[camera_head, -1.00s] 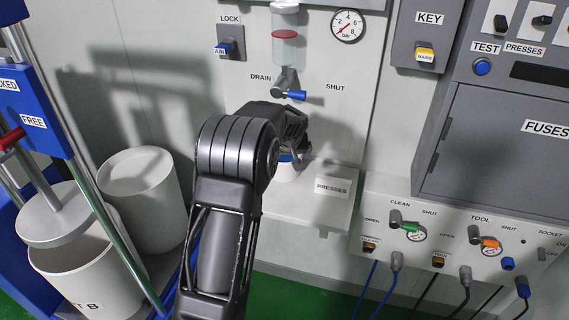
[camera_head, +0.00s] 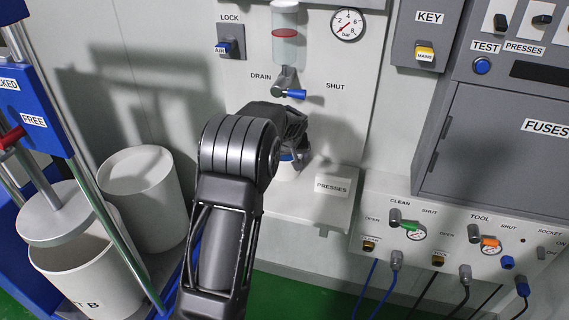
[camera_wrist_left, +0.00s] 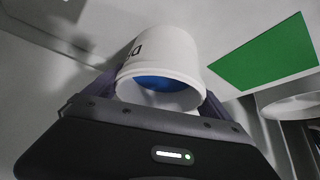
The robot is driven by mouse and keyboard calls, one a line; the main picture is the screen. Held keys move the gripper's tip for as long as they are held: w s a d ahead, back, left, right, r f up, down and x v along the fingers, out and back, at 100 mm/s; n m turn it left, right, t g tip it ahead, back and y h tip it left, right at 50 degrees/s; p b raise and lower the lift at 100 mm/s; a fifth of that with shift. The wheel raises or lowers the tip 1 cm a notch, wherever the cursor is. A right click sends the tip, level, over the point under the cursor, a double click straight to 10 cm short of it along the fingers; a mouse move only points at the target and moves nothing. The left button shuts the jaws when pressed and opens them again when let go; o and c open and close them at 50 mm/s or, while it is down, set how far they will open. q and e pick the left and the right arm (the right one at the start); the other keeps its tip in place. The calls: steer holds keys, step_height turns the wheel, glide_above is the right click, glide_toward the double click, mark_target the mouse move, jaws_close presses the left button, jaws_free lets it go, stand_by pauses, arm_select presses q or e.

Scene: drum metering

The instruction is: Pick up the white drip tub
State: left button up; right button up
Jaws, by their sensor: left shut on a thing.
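The white drip tub (camera_wrist_left: 177,50) shows large in the left wrist view, with blue inside it and dark lettering on its side. In the head view it is mostly hidden behind my left arm; a white and blue part (camera_head: 286,170) shows above the shelf labelled PRESSES (camera_head: 315,208). My left gripper (camera_head: 295,150) is shut on the tub, with a finger on each side of it, as the left wrist view (camera_wrist_left: 150,95) shows. Whether the tub touches the shelf is hard to tell. My right gripper is not in view.
Above the tub are the drain valve (camera_head: 289,93) with a blue handle and a clear bowl (camera_head: 285,45). A large white drum (camera_head: 145,200) and an open drum (camera_head: 90,275) stand at left by a blue frame. A valve panel (camera_head: 460,240) is at right.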

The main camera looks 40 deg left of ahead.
arm_select(q)
steer(key=c, duration=0.7)
steer(key=shift+r, duration=0.15)
steer(key=shift+s+d+r, duration=0.3)
steer(key=shift+d+r, duration=0.05)
steer(key=shift+r, duration=0.05)
steer(key=s+d+r+b, duration=0.2)
steer(key=s+d+r, duration=0.5)
steer(key=s+d, duration=0.1)
steer(key=shift+s+d, duration=0.3)
steer(key=shift+s, duration=0.6)
